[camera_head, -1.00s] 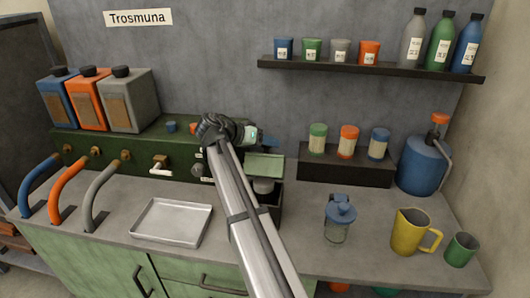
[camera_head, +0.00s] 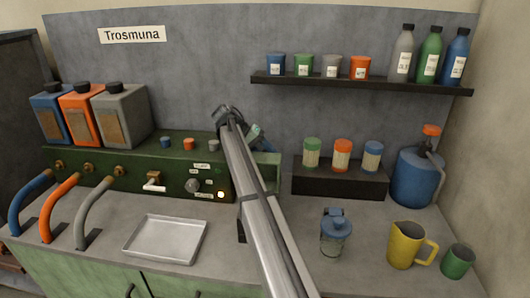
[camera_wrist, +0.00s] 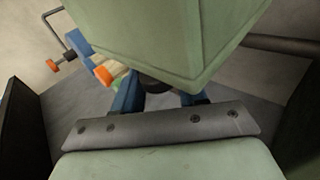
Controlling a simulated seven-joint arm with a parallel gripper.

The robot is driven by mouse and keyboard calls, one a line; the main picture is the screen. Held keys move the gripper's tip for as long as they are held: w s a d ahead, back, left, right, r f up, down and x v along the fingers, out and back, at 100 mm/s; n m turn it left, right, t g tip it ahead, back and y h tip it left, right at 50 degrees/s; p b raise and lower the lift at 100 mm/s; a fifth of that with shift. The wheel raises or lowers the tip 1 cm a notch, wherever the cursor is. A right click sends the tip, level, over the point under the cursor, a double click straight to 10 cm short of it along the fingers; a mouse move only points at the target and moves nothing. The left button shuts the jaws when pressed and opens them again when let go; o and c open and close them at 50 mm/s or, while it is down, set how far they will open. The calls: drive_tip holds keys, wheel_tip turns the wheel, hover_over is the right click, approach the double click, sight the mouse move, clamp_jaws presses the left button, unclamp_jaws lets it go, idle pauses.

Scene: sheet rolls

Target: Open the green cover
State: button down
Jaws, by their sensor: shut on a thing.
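The green cover (camera_head: 268,172) is a pale green panel at the right end of the dark green machine in the head view, raised and partly hidden behind my arm. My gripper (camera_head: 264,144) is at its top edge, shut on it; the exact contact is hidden. In the wrist view, a pale green panel (camera_wrist: 175,40) fills the top middle. A grey hinge strip (camera_wrist: 160,125) with several screws lies below it, above another pale green surface (camera_wrist: 170,160).
The dark green machine (camera_head: 115,172) has knobs and three curved hoses at left. An empty metal tray (camera_head: 165,240) lies in front. Three jars stand on a dark riser (camera_head: 338,178).

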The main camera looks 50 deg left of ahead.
drive_tip(key=shift+w+a+f+n+g+h, duration=0.1)
drive_tip(key=shift+f+n+g+h, duration=0.1)
drive_tip(key=shift+f, duration=0.3)
drive_tip(key=shift+w+a+f+n+g+h, duration=0.1)
drive_tip(key=shift+f+h, duration=0.1)
drive_tip(key=shift+f, duration=0.3)
drive_tip(key=shift+s, duration=0.1)
drive_tip(key=c, duration=1.1)
unclamp_jaws()
drive_tip(key=o, duration=0.4)
drive_tip(key=shift+r, duration=0.1)
drive_tip(key=shift+a, duration=0.1)
drive_tip(key=shift+r, duration=0.1)
